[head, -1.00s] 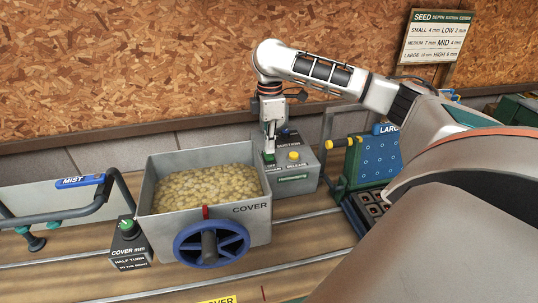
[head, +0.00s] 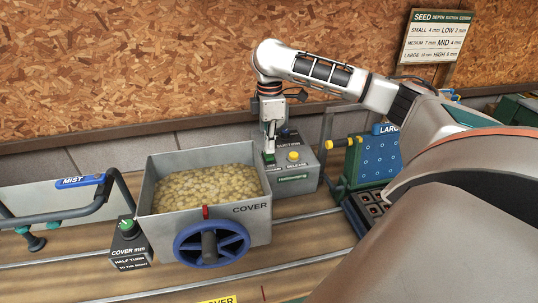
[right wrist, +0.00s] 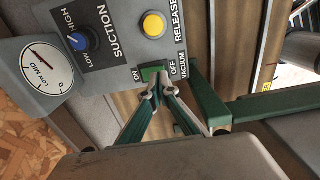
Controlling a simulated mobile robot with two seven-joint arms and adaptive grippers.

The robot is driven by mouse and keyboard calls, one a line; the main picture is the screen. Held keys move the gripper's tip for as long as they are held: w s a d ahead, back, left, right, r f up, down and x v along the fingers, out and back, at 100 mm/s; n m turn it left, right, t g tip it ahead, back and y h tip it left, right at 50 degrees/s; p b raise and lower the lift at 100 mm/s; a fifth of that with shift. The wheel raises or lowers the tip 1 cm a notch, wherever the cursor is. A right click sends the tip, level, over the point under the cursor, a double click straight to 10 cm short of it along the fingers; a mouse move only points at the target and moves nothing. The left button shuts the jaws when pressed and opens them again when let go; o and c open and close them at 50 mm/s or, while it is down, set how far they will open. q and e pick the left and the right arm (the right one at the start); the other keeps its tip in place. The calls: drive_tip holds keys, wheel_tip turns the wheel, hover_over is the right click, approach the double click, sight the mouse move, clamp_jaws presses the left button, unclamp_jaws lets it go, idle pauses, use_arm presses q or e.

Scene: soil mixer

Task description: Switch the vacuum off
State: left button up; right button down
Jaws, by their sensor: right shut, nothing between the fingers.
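The grey suction box (head: 307,173) stands behind and to the right of the cover hopper. In the right wrist view, its green vacuum rocker switch (right wrist: 153,73) sits between the ON and OFF labels. My right gripper (head: 269,152) points down at this switch from above. In the right wrist view, the gripper's fingertips (right wrist: 157,84) are together and empty, at the edge of the switch. They look touching or very close, and hide part of it. I cannot tell which side of the rocker is down. My left gripper is in neither view.
The yellow release button (right wrist: 153,25), the blue suction knob (right wrist: 83,39) and a gauge (right wrist: 40,69) are close to the gripper. The cover hopper (head: 156,198) with its blue wheel (head: 184,250) stands to the left. A green and blue plate stand (head: 372,158) is to the right.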

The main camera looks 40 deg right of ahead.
sight(270, 157)
drive_tip(key=shift+f, duration=1.15)
idle(0.9)
drive_tip(key=shift+r, duration=3.5)
drive_tip(key=shift+s, duration=0.1)
